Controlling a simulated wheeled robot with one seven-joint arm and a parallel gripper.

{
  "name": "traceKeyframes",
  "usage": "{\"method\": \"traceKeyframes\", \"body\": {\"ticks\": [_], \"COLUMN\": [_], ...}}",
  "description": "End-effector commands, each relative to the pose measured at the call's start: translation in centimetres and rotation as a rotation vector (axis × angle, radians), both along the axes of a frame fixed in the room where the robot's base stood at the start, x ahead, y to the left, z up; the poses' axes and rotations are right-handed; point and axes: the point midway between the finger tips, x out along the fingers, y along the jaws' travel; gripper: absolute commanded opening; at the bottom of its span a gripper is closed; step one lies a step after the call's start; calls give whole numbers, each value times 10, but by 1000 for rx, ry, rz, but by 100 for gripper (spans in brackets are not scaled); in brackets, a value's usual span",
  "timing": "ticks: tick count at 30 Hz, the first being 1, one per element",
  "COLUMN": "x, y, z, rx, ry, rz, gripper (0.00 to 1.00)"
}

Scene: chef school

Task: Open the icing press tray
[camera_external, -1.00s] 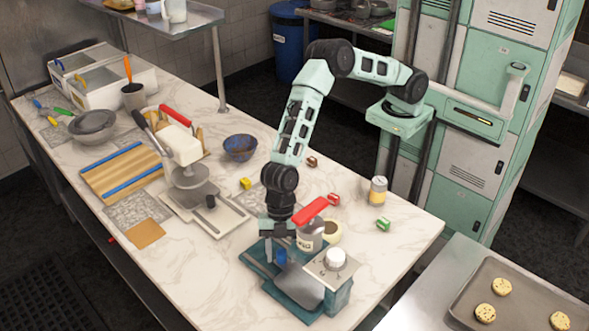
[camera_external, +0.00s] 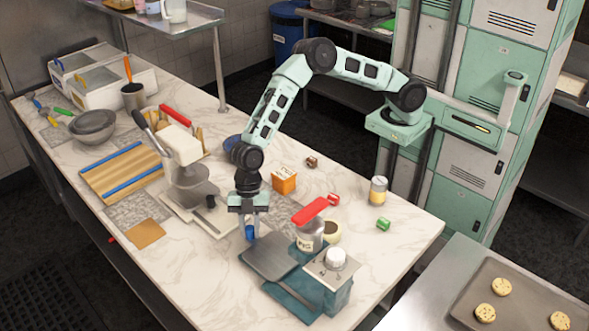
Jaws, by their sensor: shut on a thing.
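The icing press (camera_external: 335,278) is a teal machine with a grey top and a white knob, at the front right of the marble counter. Its flat grey tray (camera_external: 271,258) sticks out from the press toward the back left, over the teal base (camera_external: 290,296). My gripper (camera_external: 249,233) points down at the tray's far-left end and is shut on the blue tray handle, of which a little blue shows below the fingers. The fingers hide most of the handle.
A red-topped tin (camera_external: 311,230) and a small round pot (camera_external: 332,231) stand just behind the press. An orange box (camera_external: 284,180) stands behind my gripper. A stand-like machine (camera_external: 190,180) is to its left.

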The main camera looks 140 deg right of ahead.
Motion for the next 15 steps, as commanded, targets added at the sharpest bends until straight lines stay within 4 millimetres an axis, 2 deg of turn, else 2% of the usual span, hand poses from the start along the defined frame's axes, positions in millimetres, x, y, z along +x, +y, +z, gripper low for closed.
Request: {"method": "traceKeyframes", "body": {"ticks": [8, 9, 10, 11, 15], "x": [0, 0, 0, 0, 0], "y": [1, 1, 1, 1, 1], "z": [-1, -1, -1, -1, 0], "rx": [0, 1, 1, 0, 1], "ry": [1, 2, 2, 1, 1], "rz": [3, 3, 3, 3, 3], "gripper": [0, 33, 41, 46, 46]}}
